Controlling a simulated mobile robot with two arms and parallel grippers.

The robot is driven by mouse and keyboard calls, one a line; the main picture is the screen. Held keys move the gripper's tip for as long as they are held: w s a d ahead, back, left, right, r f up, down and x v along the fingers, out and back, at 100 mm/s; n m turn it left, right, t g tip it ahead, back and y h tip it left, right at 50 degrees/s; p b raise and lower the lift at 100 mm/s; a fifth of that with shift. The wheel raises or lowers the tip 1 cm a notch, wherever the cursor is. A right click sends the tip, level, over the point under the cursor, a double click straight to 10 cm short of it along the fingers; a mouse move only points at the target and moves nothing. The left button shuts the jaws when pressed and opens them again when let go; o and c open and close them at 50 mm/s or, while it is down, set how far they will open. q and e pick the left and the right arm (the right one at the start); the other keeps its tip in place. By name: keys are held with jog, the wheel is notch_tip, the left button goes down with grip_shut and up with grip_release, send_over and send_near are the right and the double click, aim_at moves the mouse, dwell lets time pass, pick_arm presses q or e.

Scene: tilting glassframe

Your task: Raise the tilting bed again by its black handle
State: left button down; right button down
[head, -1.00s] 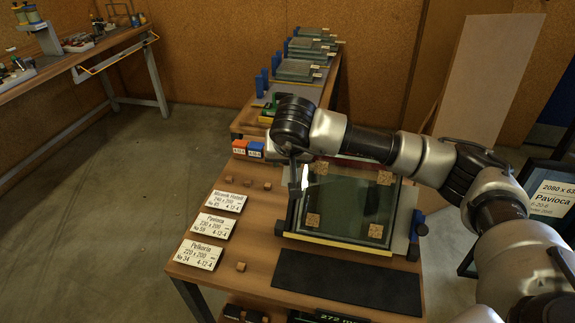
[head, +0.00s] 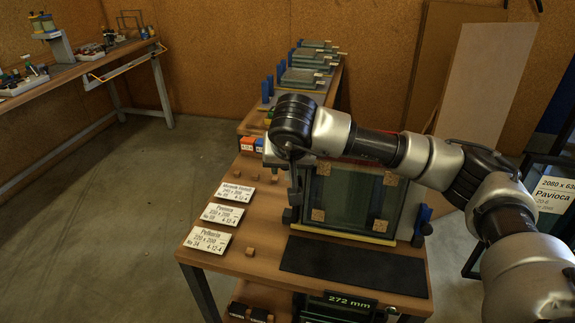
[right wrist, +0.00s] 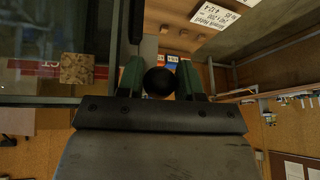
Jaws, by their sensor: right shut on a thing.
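The tilting bed (head: 355,200) stands tilted up steeply on the table in the head view, with a glass pane and cork pads on it. Its edge and one cork pad also show at the left of the right wrist view (right wrist: 77,69). My right gripper (head: 293,170) is at the bed's upper left side. In the right wrist view, its two green fingers (right wrist: 159,78) are shut around the round black handle (right wrist: 159,83). In the head view my wrist hides the handle and the bed's upper left corner. My left gripper is out of view.
A black mat (head: 353,267) lies in front of the bed. White label cards (head: 207,240) and small wooden blocks lie along the table's left side. A display (head: 350,299) reads 272 mm below the front edge. Stacked panes (head: 308,65) stand on the table behind.

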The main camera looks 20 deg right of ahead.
jog(key=shift+s+a+f, duration=0.15)
jog(key=shift+s+a, duration=0.15)
jog(key=shift+s, duration=0.05)
dwell(0.4)
jog(key=c, duration=1)
grip_release()
jog(key=shift+c, duration=0.2)
jog(key=shift+a, duration=0.1)
jog(key=v, duration=1)
jog(key=shift+s+r+b, duration=0.15)
jog(key=shift+r+b, duration=0.2)
jog(key=shift+b, duration=0.1)
